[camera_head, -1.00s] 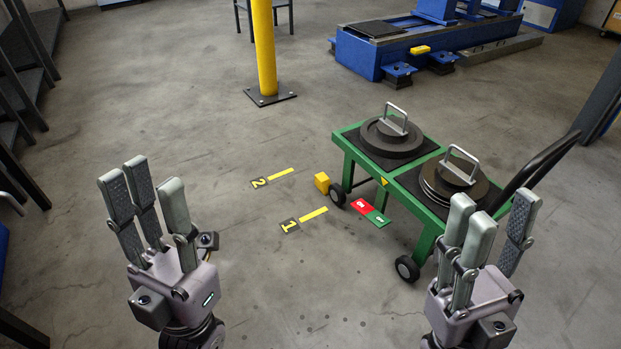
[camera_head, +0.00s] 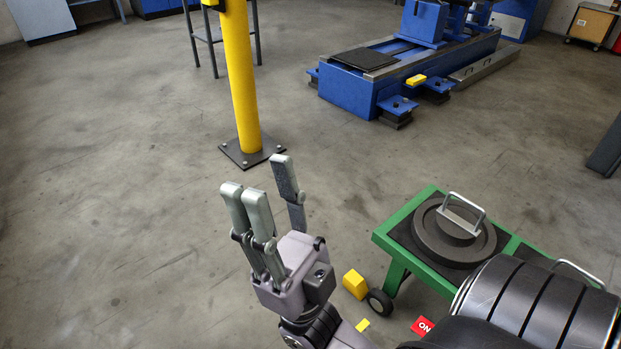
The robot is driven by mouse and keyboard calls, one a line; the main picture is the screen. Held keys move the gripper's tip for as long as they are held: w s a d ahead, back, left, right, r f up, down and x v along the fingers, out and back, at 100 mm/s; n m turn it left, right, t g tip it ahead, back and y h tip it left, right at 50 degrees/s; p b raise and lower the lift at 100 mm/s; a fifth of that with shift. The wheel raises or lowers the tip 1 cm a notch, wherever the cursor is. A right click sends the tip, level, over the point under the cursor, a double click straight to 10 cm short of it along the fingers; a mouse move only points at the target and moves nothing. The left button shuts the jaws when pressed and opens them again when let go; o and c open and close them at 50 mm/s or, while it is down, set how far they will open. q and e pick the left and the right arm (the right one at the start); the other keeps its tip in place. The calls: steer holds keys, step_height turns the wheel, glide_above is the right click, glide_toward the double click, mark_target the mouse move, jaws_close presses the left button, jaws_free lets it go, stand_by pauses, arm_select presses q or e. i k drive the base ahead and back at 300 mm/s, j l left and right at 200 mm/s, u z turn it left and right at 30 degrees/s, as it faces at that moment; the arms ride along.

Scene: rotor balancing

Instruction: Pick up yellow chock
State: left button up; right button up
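The yellow chock (camera_head: 355,284) is a small block on the floor, beside the front wheel (camera_head: 380,302) of the green cart (camera_head: 399,262). I cannot tell whether it touches the wheel. My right gripper (camera_head: 262,178) is up and to the left of the chock in the picture. Its fingers point upward and stand apart, with nothing between them. Its wrist runs down to the bottom edge, left of the chock. My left gripper is out of view.
The cart carries a dark round weight (camera_head: 453,236) with a metal handle; my arm hides much of the cart's right side. A yellow post (camera_head: 240,80) stands behind. A blue machine (camera_head: 345,90) is at the back. The floor at left is clear.

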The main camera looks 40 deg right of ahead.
mark_target(352, 281)
steer(key=i+j+z, duration=0.1)
steer(key=i+z, duration=0.25)
steer(key=i, duration=0.15)
steer(key=i+j+z, duration=0.2)
steer(key=i+z, duration=0.35)
steer(key=z, duration=0.25)
steer(key=i+j+z, duration=0.15)
steer(key=z, duration=0.3)
steer(key=i+j+z, duration=0.1)
steer(key=z, duration=0.35)
steer(key=i+j+z, duration=0.1)
steer(key=j+z, duration=0.15)
steer(key=z, duration=0.2)
steer(key=i+j+z, duration=0.1)
steer(key=j+z, duration=0.15)
steer(key=z, duration=0.2)
steer(key=i+j+z, duration=0.1)
steer(key=z, duration=0.35)
steer(key=j+z, duration=0.4)
steer(key=i+j+z, duration=0.1)
steer(key=z, duration=0.35)
steer(key=j+z, duration=0.45)
steer(key=l, duration=0.1)
